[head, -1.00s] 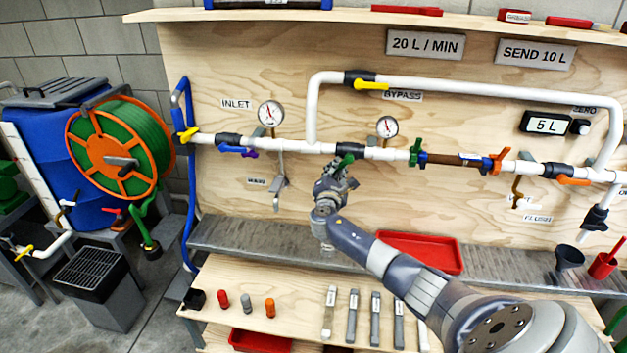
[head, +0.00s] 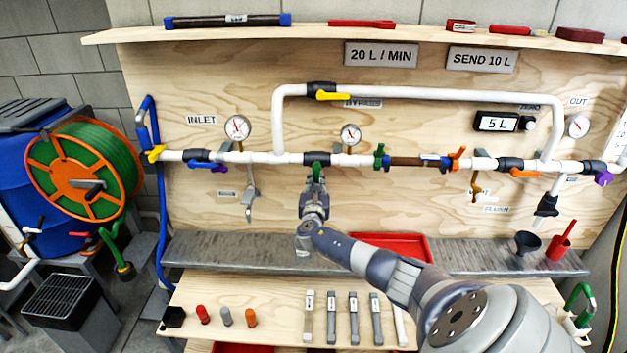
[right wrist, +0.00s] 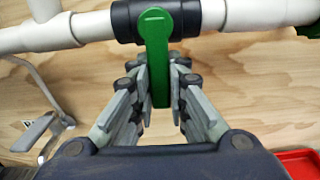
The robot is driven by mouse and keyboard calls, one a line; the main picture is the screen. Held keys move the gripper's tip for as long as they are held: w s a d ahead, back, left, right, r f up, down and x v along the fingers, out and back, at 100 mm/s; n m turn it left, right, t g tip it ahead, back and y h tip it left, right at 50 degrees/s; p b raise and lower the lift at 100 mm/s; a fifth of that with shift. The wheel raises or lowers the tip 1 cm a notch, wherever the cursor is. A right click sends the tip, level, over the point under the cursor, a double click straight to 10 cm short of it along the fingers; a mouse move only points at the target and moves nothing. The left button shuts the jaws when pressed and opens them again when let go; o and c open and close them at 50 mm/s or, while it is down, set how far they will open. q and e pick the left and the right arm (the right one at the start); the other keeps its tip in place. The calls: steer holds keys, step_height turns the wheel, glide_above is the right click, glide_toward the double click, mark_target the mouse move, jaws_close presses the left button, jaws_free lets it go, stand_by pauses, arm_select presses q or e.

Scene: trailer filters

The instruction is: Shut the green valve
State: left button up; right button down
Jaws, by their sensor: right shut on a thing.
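The green valve handle (head: 317,171) hangs from a black valve body (head: 317,158) on the white horizontal pipe, below the bypass loop. In the right wrist view the green handle (right wrist: 157,55) points straight down, crosswise to the pipe. My right gripper (head: 315,188) is at the handle from below. In the right wrist view its fingers (right wrist: 158,90) stand on both sides of the handle's lower part, shut on it. The handle's tip lies low between the fingers. My left gripper is not in view.
A yellow bypass handle (head: 333,96) sits above, and a blue inlet handle (head: 205,165) to the left. A green wing fitting (head: 380,157) is close on the right. Gauges (head: 350,134) stand above the pipe. A grey shelf (head: 200,250) and red tray (head: 405,246) lie below.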

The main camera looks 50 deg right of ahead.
steer(key=shift+s+f+n, duration=0.15)
steer(key=shift+n, duration=0.15)
steer(key=c, duration=1.5)
jaws_free()
steer(key=shift+c, duration=0.2)
steer(key=shift+d, duration=0.1)
steer(key=v, duration=1.2)
